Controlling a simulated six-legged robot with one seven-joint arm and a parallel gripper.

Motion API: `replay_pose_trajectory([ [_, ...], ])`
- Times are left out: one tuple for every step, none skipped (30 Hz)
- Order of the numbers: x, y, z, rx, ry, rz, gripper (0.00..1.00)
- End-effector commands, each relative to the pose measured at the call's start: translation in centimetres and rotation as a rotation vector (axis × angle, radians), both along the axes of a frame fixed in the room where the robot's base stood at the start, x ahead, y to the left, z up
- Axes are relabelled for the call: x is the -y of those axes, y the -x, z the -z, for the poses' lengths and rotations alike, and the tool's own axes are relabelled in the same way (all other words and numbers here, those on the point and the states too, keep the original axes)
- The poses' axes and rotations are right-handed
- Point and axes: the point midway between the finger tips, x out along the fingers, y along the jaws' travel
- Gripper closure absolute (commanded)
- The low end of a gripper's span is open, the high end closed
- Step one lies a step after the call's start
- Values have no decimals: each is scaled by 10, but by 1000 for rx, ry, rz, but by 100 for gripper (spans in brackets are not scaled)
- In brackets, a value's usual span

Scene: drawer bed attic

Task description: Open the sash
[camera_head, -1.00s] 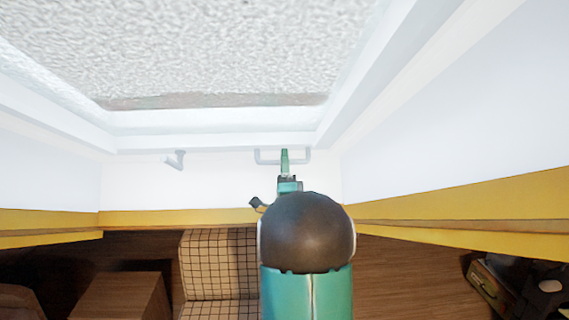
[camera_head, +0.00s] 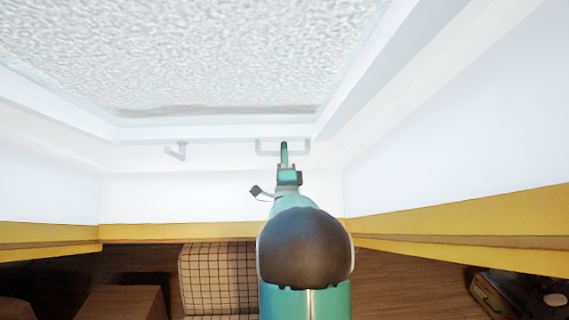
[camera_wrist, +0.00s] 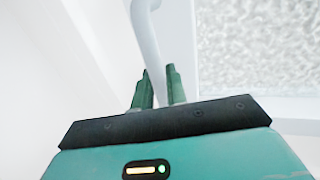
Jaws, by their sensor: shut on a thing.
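The sash is a white-framed window (camera_head: 215,135) with a textured, frosted pane (camera_head: 200,50), in the upper part of the head view. A pale grey bar handle (camera_head: 262,151) sits on its lower rail at the right. My gripper (camera_head: 284,147) is at the middle of that handle. In the wrist view the green fingers of my gripper (camera_wrist: 159,85) stand on either side of the handle bar (camera_wrist: 147,45) and are shut on it. A second small grey fitting (camera_head: 177,151) is left of the handle. The fingertips are partly hidden in the head view by their small size.
White reveal walls (camera_head: 440,140) flank the window on both sides. A yellow ledge (camera_head: 180,231) runs below it. Beneath are a checkered cushion (camera_head: 215,275), a wooden box (camera_head: 120,302) at left and dark items (camera_head: 530,295) at right.

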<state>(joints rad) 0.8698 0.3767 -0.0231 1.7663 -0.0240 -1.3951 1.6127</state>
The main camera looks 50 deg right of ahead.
Motion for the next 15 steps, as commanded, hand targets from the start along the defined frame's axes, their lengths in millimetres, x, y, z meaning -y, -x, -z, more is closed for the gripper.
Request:
replay_pose_trajectory([
  [0,0,1,0,-1,1,100],
  [0,0,1,-1,-1,0,100],
  [0,0,1,-1,-1,0,100],
  [0,0,1,-1,-1,0,100],
  [0,0,1,-1,-2,1,84],
  [0,0,1,-1,-1,0,76],
  [0,0,1,-1,-1,0,70],
  [0,0,1,-1,-1,0,68],
  [0,0,1,-1,-1,0,68],
  [0,0,1,-1,-1,0,68],
  [0,0,1,-1,-1,0,68],
  [0,0,1,-1,-1,0,68],
  [0,0,1,-1,-1,0,68],
  [0,0,1,-1,-1,0,68],
  [0,0,1,-1,-1,0,68],
])
